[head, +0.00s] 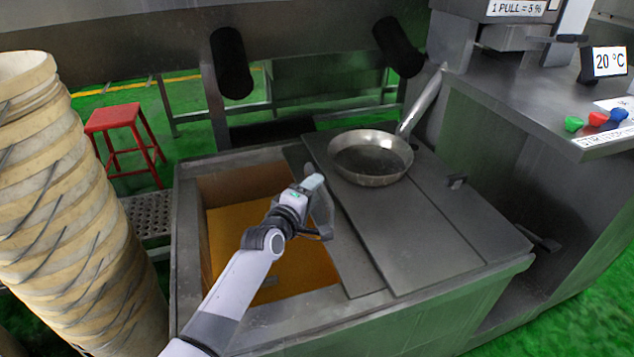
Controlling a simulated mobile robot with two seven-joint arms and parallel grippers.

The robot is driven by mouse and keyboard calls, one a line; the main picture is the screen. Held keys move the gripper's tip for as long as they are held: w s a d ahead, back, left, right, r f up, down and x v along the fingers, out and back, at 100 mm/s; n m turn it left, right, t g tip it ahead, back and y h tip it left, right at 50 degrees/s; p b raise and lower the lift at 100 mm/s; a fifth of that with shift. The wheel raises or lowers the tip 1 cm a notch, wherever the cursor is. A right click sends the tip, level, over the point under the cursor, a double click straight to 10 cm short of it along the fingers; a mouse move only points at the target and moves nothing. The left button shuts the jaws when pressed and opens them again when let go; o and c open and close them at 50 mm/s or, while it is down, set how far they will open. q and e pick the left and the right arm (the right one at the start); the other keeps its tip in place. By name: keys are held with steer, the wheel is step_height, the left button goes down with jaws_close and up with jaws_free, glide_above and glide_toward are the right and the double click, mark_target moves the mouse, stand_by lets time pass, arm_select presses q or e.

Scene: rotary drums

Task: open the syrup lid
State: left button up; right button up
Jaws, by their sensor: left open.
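A grey metal vat (190,255) stands in front of me. Its left part is uncovered and shows amber syrup (235,235) inside. The grey syrup lid (410,235) is made of flat panels and covers the middle and right of the vat. The lid panels overlap near the opening. My left gripper (320,195) is open at the left edge of the lid, over the boundary with the opening. I cannot tell whether it touches the lid edge. My forearm hides part of the syrup. My right gripper is not in view.
A metal pan (370,160) with a long handle rests on the lid's far part. A small dark fitting (456,181) sits on the right panel. Stacked tan buckets (70,210) stand at left, a red stool (122,130) behind. A counter with coloured buttons (598,119) is at right.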

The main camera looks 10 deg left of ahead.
arm_select(q)
steer(key=shift+p+v, duration=0.3)
steer(key=shift+v, duration=1.3)
